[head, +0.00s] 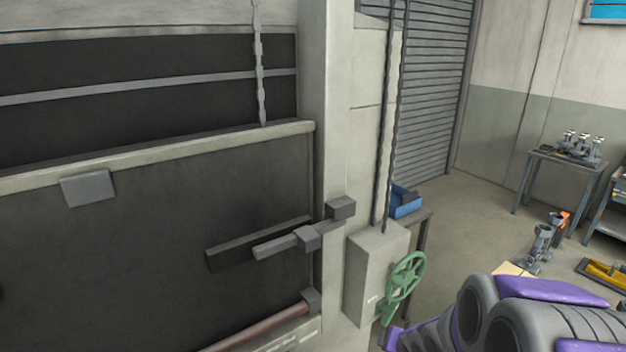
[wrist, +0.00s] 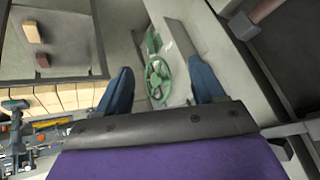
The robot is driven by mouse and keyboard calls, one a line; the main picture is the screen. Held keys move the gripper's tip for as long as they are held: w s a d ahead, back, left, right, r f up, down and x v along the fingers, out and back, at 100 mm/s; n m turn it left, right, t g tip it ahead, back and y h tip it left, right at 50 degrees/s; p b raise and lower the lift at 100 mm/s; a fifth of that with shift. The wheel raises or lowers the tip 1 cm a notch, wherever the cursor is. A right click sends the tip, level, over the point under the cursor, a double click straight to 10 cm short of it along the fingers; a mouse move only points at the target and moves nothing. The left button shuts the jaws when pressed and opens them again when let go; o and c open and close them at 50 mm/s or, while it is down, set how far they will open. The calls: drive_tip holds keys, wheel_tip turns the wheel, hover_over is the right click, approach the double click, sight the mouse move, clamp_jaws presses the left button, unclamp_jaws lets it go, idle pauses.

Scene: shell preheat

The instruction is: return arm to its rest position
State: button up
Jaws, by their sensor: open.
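My gripper (wrist: 161,67) is open in the wrist view, its two dark blue fingers spread with nothing held between them. A green handwheel (wrist: 157,80) shows beyond and between the fingers; I cannot tell the exact distance. In the head view my purple and grey arm (head: 545,315) fills the bottom right, and the fingers cannot be made out there. The handwheel (head: 403,288) is mounted on a pale box (head: 375,268) just left of my arm.
A large dark furnace door (head: 120,240) with a latch bar (head: 290,240) stands at left. A chain (head: 260,65) hangs before it. Behind are a blue bin (head: 404,201) on a stand and a workbench (head: 570,160) with metal parts.

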drive_tip(key=s+a+f+n+g+b, duration=0.2)
drive_tip(key=s+g+b, duration=0.2)
drive_tip(key=s, duration=1.1)
drive_tip(key=s+a+f+n+g+b, duration=0.2)
drive_tip(key=s+g+b, duration=0.3)
drive_tip(key=s, duration=1.1)
drive_tip(key=a+b, duration=0.1)
drive_tip(key=b, duration=0.2)
drive_tip(key=shift+s+f, duration=0.15)
drive_tip(key=shift+o, duration=0.2)
drive_tip(key=shift+a, duration=0.1)
